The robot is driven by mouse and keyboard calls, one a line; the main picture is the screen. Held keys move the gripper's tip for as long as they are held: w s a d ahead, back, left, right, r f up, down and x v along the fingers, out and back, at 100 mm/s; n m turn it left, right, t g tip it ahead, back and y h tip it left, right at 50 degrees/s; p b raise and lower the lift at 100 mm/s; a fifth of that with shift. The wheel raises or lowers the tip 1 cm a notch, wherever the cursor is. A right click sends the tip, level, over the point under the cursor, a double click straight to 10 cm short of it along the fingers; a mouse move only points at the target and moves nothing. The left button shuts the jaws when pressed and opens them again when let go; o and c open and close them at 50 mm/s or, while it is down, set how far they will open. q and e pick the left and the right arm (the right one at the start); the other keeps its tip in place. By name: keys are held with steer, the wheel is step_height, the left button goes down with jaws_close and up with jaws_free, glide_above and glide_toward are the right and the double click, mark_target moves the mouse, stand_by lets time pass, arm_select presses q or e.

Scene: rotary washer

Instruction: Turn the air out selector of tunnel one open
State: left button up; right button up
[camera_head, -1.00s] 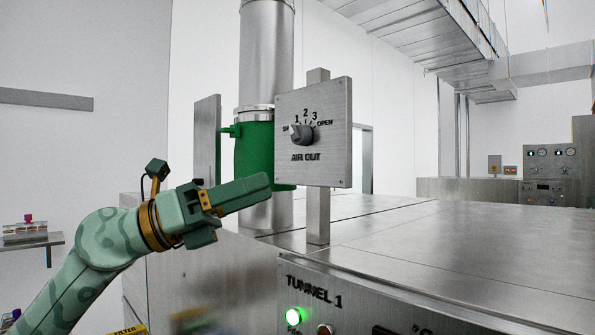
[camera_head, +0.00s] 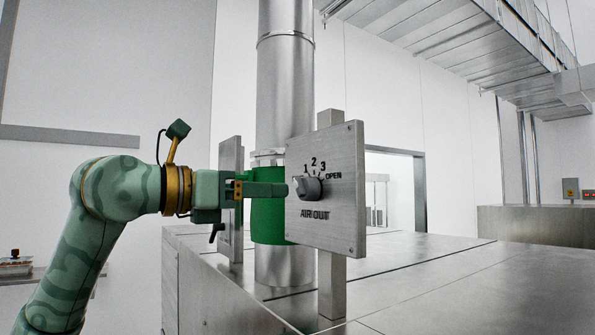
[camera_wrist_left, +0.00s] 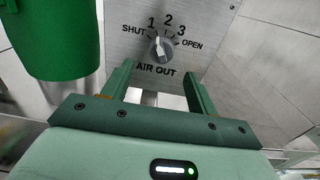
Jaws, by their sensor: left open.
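The air out selector (camera_head: 309,187) is a grey knob on an upright square metal plate (camera_head: 338,222) marked SHUT, 1, 2, 3 and OPEN. Its pale pointer is turned toward the SHUT and 1 side; I cannot tell the exact mark. The knob (camera_wrist_left: 160,48) also shows in the left wrist view. My left gripper (camera_head: 284,189) comes in level from the left, its tips close to the plate's left edge. In the left wrist view its two fingers (camera_wrist_left: 158,68) are spread and empty, with the knob just beyond the tips. Contact is not visible. My right gripper is not in view.
A green duct section (camera_head: 268,217) on a steel pipe (camera_head: 286,90) stands behind the plate. The plate's post (camera_head: 332,290) rises from the flat metal housing top (camera_head: 440,275), which is clear to the right.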

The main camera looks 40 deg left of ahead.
mark_target(297, 191)
arm_select(q)
steer(key=p+x, duration=0.2)
steer(key=x, duration=0.3)
steer(key=shift+d+r, duration=0.1)
steer(key=shift+r, duration=0.1)
steer(key=shift+p+x, duration=0.3)
steer(key=shift+x, duration=0.55)
steer(key=shift+f, duration=0.25)
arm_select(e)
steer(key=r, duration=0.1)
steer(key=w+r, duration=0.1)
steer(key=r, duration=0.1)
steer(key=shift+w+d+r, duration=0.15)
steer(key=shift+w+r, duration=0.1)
arm_select(q)
steer(key=shift+c, duration=1)
steer(key=c, duration=0.8)
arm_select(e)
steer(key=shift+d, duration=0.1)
